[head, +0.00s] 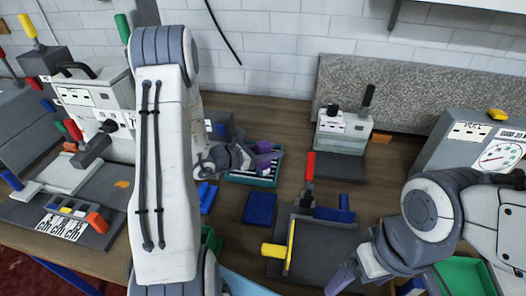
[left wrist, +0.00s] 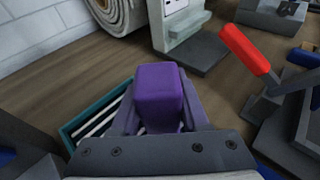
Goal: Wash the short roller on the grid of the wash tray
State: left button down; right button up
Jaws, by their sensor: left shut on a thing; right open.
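The wash tray (head: 238,179) is a teal box with pale grid bars, on the table behind the blue block. It also shows in the left wrist view (left wrist: 72,138), left of my gripper. My left gripper (head: 266,158) is over the tray in the head view. In the left wrist view it is shut on a purple block (left wrist: 160,85), which looks like the short roller's handle. The roller's working end is hidden, so I cannot tell whether it touches the grid. My right gripper (head: 357,274) is open and empty at the front, right of the dark grey press.
A blue block (head: 260,208) lies in front of the tray. A dark grey press with a red lever (head: 308,166) and a yellow bar (head: 290,246) stands to its right. A grey-green machine (head: 342,148) stands behind, near a rolled rug (head: 430,92). Bare wood lies between them.

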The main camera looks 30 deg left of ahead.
pick_arm(q)
jog(key=shift+d+f, duration=0.15)
jog(key=shift+d, duration=0.15)
notch_tip(320, 180, up, 8)
jog(key=p, duration=0.5)
jog(key=shift+p, duration=0.3)
jog(key=shift+a, duration=0.1)
jog(key=s+a+b, duration=0.2)
jog(key=a, duration=0.5)
jog(key=shift+a+f+b, duration=0.2)
jog(key=shift+f+b, duration=2)
jog(key=shift+f, duration=1.15)
